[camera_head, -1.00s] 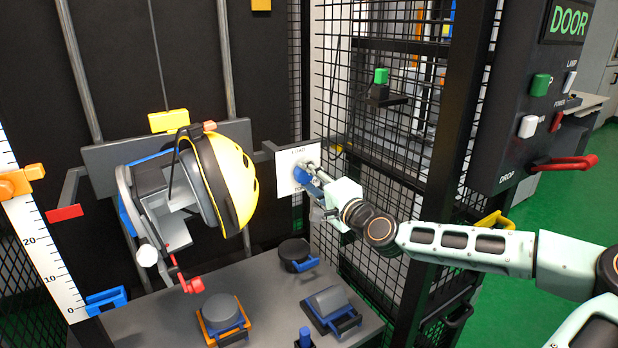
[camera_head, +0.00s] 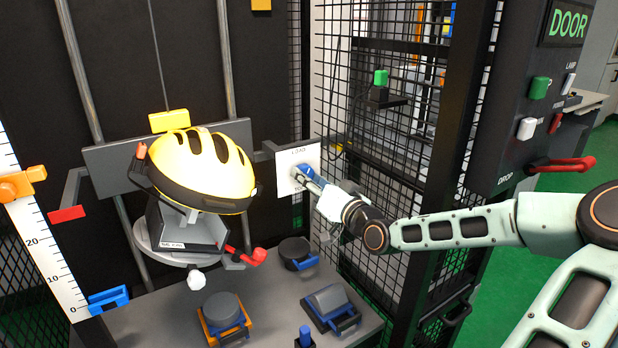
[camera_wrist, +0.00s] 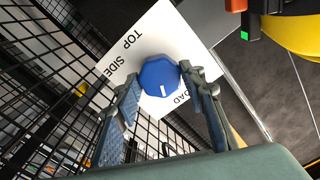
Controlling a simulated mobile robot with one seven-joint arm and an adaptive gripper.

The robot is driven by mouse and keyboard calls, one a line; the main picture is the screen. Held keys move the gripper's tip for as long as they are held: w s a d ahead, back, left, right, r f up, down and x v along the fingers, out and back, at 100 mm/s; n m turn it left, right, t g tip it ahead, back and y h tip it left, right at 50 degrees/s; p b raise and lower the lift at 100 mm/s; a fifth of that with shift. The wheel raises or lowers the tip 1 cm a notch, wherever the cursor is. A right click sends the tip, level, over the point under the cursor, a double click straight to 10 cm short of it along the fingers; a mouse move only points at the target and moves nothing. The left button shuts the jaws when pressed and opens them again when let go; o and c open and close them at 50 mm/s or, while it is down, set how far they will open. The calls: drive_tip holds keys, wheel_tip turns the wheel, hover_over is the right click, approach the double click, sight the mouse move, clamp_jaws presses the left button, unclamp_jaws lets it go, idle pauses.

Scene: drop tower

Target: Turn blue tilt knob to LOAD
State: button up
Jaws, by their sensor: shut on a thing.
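The blue tilt knob (camera_wrist: 158,74) sits on a white plate (camera_wrist: 188,35) lettered TOP, SIDE and LOAD in the wrist view. Its white pointer mark is at the knob's lower edge, near the LOAD word but angled slightly away from it. My gripper (camera_wrist: 157,88) has its fingers on either side of the knob, shut on it. In the head view my gripper (camera_head: 318,188) reaches the plate (camera_head: 294,158) from the right and partly hides the knob. The yellow helmet (camera_head: 203,163) sits crown up on the tilting carriage at left.
A mesh wall and dark post (camera_head: 455,130) stand close to my arm on the right. Several blocks, such as a round dark one (camera_head: 294,252), lie on the grey base below. A red-handled lever (camera_head: 254,257) sticks out under the helmet.

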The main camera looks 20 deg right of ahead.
drive_tip(key=n, duration=0.5)
drive_tip(key=shift+n, duration=0.3)
idle(0.4)
drive_tip(key=o, duration=1.2)
drive_tip(key=s, duration=0.4)
drive_tip(key=s+d, duration=0.1)
drive_tip(key=s, duration=0.3)
drive_tip(key=s+d, duration=0.1)
drive_tip(key=s, duration=0.3)
drive_tip(key=shift+d, duration=0.15)
drive_tip(key=shift+w, duration=0.15)
